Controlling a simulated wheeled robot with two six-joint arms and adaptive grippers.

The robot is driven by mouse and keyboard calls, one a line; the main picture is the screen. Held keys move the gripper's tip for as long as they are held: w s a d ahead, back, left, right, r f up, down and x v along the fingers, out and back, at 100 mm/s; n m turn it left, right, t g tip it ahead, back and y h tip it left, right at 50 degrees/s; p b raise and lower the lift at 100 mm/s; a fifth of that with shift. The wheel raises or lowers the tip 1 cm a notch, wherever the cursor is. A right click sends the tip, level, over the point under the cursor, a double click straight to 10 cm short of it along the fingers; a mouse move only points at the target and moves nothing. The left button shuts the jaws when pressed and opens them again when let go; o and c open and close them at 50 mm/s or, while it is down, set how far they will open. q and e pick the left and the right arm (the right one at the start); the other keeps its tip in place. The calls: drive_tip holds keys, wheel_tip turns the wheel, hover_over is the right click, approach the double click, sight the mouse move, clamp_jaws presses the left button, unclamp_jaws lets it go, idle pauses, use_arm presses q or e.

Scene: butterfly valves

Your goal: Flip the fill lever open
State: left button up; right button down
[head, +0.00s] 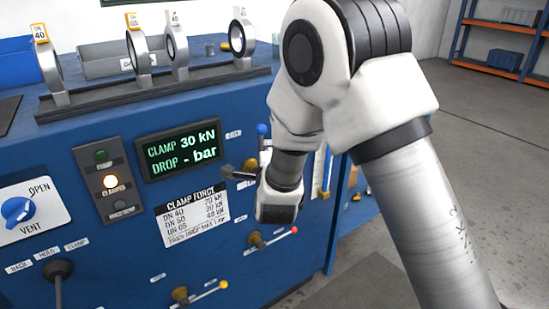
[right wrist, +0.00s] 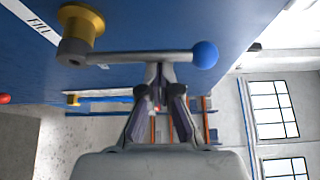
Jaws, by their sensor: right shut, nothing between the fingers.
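The fill lever is a grey bar with a blue ball end (right wrist: 205,54) on a brass hub (right wrist: 82,24), beside a FILL label (right wrist: 30,18) in the right wrist view. Its blue ball (head: 262,128) also shows in the head view at the top of the lever, which stands upright. My right gripper (right wrist: 157,72) is shut and empty, its fingertips at the middle of the bar. I cannot tell if they touch it. My left gripper is out of view.
Lower on the blue panel are a red-ended lever (head: 274,238) and a yellow-ended lever (head: 202,292). A display (head: 180,149) reads CLAMP 30 kN, DROP - bar. A lamp (head: 110,181) glows at CLAMPED. The vent knob (head: 17,210) is at left. Valve rings stand in a rack (head: 150,97) above.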

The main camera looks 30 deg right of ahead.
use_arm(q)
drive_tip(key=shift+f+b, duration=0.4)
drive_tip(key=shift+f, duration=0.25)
use_arm(e)
drive_tip(key=shift+a+n+t, duration=0.3)
drive_tip(key=shift+a+n, duration=0.05)
drive_tip(key=shift+n, duration=0.15)
